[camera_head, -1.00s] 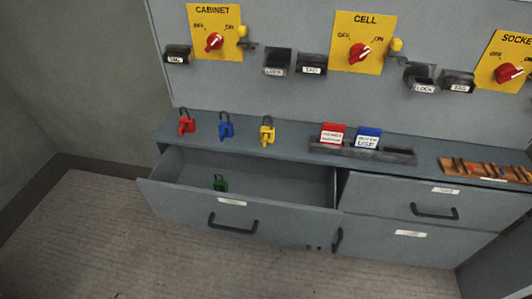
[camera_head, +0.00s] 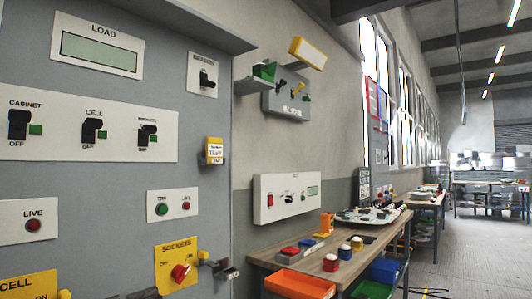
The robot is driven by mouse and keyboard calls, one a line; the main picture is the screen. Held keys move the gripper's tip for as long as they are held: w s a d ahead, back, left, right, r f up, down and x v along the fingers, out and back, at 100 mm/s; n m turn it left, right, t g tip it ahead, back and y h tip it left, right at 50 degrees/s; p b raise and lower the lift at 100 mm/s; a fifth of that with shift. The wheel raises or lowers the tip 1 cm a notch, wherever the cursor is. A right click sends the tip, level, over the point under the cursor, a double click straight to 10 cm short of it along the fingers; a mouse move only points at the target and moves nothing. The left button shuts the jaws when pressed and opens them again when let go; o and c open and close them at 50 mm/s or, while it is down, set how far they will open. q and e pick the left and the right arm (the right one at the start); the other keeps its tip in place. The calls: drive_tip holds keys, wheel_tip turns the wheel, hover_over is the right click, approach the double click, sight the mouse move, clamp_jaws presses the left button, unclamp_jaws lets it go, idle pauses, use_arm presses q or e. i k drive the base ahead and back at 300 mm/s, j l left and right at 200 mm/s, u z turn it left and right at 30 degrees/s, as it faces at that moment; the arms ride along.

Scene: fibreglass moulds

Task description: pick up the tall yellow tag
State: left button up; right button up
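A yellow tag (camera_head: 214,146) with a white printed label stands upright in a small dark holder at the right edge of the grey panel. The small print on it is too blurred to read fully. It is the only upright yellow tag I see.
The grey panel (camera_head: 110,190) fills the left, with switches and a yellow SOCKETS plate (camera_head: 178,265). A cluttered wooden workbench (camera_head: 350,250) stands at right, with an orange bin (camera_head: 298,285). Open floor lies beyond.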

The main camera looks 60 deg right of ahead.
sight(214, 145)
drive_tip(key=z, duration=1.45)
